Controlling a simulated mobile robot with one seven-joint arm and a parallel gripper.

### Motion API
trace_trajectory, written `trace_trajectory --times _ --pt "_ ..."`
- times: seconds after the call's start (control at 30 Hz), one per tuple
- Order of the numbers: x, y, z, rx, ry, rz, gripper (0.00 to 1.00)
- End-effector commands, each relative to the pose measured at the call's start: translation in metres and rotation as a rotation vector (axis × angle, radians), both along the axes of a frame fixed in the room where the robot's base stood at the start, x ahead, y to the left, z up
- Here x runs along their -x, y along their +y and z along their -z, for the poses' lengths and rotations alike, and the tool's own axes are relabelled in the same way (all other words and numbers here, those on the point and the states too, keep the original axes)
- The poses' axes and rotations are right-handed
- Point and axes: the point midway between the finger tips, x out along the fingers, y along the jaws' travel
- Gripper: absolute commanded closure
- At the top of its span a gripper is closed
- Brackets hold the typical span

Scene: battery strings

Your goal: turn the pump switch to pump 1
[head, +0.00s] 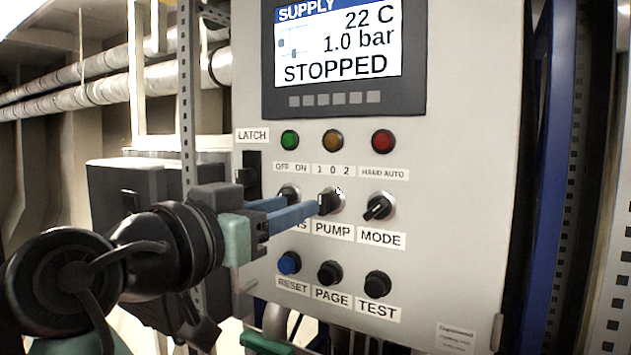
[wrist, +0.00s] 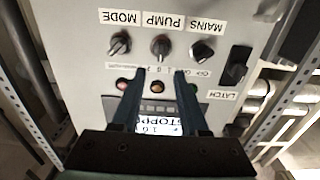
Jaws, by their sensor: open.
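The pump switch (head: 329,202) is a black rotary knob on the grey panel, below a "1 0 2" label and above the PUMP label. Its handle looks about upright, near the 0, though its pointer is hard to read. It also shows in the wrist view (wrist: 160,47), upside down. My gripper (head: 303,206) comes from the left with its blue fingers open. In the wrist view its fingertips (wrist: 161,73) are spread and empty, lined up with the pump switch. In the head view one fingertip overlaps the knob's left edge; I cannot tell whether they touch.
The MAINS switch (head: 289,193) is partly hidden by my gripper, and the MODE switch (head: 379,207) is to the right. RESET (head: 289,263), PAGE (head: 330,273) and TEST (head: 377,284) buttons are below. The screen (head: 338,45) reads STOPPED. A latch handle (head: 248,175) is at left.

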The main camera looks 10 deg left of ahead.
Motion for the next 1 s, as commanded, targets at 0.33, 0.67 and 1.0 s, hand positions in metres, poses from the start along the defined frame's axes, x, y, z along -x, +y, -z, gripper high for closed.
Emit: trace_trajectory --times 0.33,0.67,1.0 --pt "-0.054 -0.023 -0.002 0.001 0.003 0.001 0.56" --pt "-0.063 -0.026 0.001 0.0 0.0 -0.003 0.56" --pt "-0.063 -0.026 0.0 0.0 0.0 -0.003 0.99"
